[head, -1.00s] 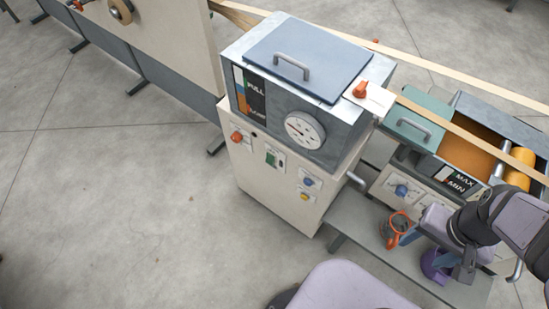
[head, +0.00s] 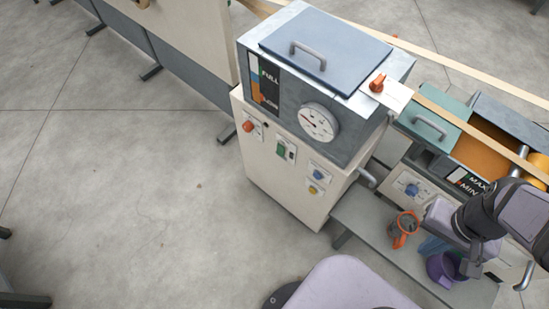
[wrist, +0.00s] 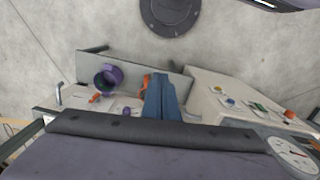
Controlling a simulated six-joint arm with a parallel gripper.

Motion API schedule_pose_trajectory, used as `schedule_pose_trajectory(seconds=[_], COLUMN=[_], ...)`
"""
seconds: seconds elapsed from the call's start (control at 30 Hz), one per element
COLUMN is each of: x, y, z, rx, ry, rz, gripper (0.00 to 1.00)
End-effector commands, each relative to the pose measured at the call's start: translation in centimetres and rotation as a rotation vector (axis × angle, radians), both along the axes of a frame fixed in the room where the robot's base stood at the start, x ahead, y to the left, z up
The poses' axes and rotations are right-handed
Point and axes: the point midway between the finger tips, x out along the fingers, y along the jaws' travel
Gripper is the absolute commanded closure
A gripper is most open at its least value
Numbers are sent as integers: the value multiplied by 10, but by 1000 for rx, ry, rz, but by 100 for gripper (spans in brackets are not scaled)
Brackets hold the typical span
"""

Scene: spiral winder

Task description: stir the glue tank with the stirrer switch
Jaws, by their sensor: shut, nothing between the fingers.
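A grey metal tank with a blue lid (head: 325,50) and a FULL gauge stands on a cream cabinet. To its right is an open tank with orange contents (head: 482,150) and a MAX/MIN gauge. I cannot tell for certain which is the glue tank or which control is the stirrer switch. An orange knob (head: 377,83) sits on a white plate by the lid. A blue knob (head: 412,189) is on the right unit's front. My gripper (wrist: 160,97) has its blue fingers together and empty; in the head view its fingers (head: 432,245) hang above the low shelf, in front of the right unit.
A pale strip runs over the right tank.

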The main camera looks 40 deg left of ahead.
Motion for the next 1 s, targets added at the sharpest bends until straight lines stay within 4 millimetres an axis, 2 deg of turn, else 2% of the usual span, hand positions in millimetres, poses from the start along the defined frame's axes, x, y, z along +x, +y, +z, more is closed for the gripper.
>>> schedule_pose_trajectory(seconds=[0.03, 0.27, 0.57, 0.77, 1.0], x=[3, 21, 50, 62, 64], y=[5, 35, 96, 151, 228], z=[-13, -57, -123, -168, -220], rx=[-13, -131, -383, -587, -837], ry=[18, 115, 200, 198, 91], rz=[45, 324, 734, 980, 1208], gripper=[100, 100, 100, 100, 100])
